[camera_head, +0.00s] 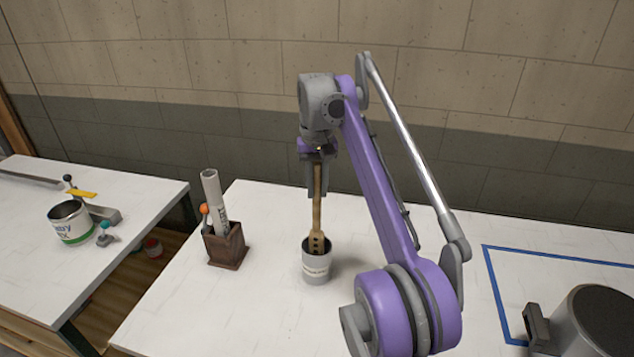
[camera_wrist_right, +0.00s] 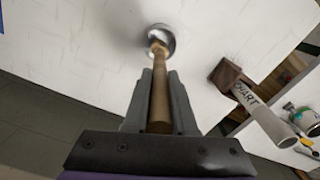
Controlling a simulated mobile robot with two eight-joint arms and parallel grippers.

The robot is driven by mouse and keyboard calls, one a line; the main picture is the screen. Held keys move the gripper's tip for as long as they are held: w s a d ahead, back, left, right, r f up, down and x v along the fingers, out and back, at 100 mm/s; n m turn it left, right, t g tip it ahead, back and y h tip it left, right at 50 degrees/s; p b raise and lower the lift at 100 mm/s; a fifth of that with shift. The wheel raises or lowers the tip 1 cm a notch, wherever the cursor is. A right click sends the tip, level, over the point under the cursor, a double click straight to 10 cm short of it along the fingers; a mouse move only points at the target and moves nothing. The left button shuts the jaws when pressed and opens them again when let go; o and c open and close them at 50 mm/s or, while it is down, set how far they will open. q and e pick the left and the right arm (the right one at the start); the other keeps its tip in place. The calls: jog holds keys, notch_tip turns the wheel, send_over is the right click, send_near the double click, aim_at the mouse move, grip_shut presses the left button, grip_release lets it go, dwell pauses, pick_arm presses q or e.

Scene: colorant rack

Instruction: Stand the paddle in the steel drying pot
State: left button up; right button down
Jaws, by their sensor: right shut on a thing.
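The wooden paddle (camera_head: 317,212) hangs upright in my right gripper (camera_head: 317,188), which is shut on its handle. The handle also shows between the fingers in the right wrist view (camera_wrist_right: 160,95). The paddle's holed lower end is at the mouth of the steel drying pot (camera_head: 316,266), with its lowest tip hidden by the pot's rim. I cannot tell whether it touches the bottom. The pot stands on the white table and also shows in the right wrist view (camera_wrist_right: 167,36). My left gripper is not in view.
Left of the pot, a dark wooden box (camera_head: 226,248) holds a rolled chart (camera_head: 214,200) and an orange-topped item (camera_head: 204,209). A blue tape outline (camera_head: 492,290) and a dark-topped round machine (camera_head: 598,322) are at the right. A can (camera_head: 70,223) stands on the left table.

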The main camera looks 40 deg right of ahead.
aim_at(316, 165)
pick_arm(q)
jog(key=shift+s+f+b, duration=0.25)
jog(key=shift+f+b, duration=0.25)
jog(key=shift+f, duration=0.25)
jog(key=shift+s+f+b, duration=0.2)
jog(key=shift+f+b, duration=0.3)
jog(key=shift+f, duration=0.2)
pick_arm(e)
jog(key=shift+f, duration=2.45)
jog(key=c, duration=0.6)
grip_release()
jog(key=shift+c, duration=0.2)
notch_tip(316, 165, up, 11)
jog(key=p, duration=0.3)
jog(key=shift+w+p, duration=0.1)
jog(key=shift+p, duration=0.3)
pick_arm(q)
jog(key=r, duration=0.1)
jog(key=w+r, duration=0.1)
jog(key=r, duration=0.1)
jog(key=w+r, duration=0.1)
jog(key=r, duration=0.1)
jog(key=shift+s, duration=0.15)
pick_arm(e)
jog(key=shift+f, duration=0.1)
jog(key=shift+a, duration=0.1)
